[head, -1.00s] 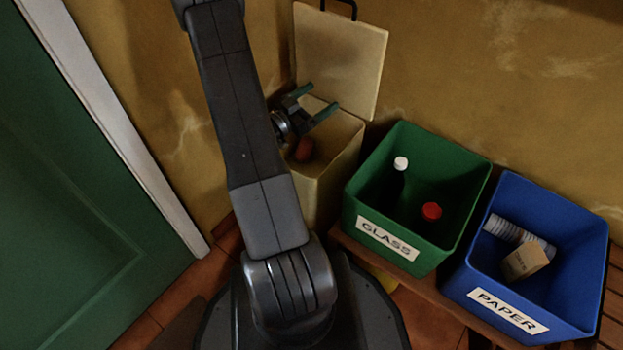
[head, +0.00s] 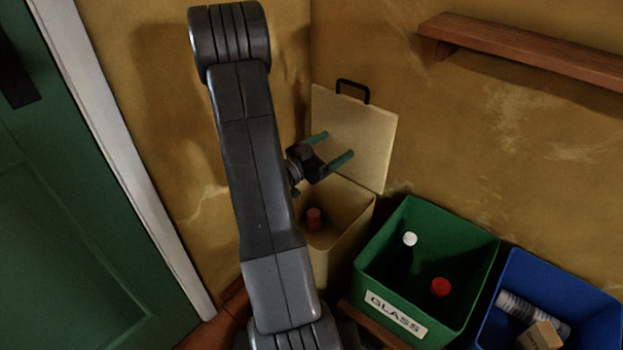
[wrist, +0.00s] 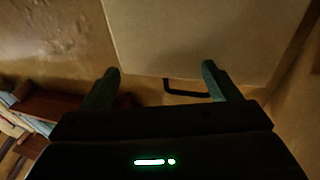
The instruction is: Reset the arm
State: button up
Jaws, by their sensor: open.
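My gripper (head: 335,148) is open and empty, in front of the raised lid of the cream bin in the head view. Its two green fingers stand apart. In the wrist view my gripper (wrist: 160,78) shows its fingers spread with nothing between them but the lid and wall behind. My dark grey arm rises at the centre left of the head view and hides part of the wall and the cream bin.
The green GLASS bin (head: 470,255) holds two bottles. The blue PAPER bin (head: 585,295) holds paper items. A wooden shelf (head: 530,55) juts from the wall; a green door (head: 70,200) is left.

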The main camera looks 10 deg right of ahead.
notch_tip(320, 180, down, 10)
jog(key=b, duration=0.4)
notch_tip(320, 180, up, 6)
jog(key=p, duration=0.3)
jog(key=shift+f+p, duration=0.1)
jog(key=shift+p, duration=0.3)
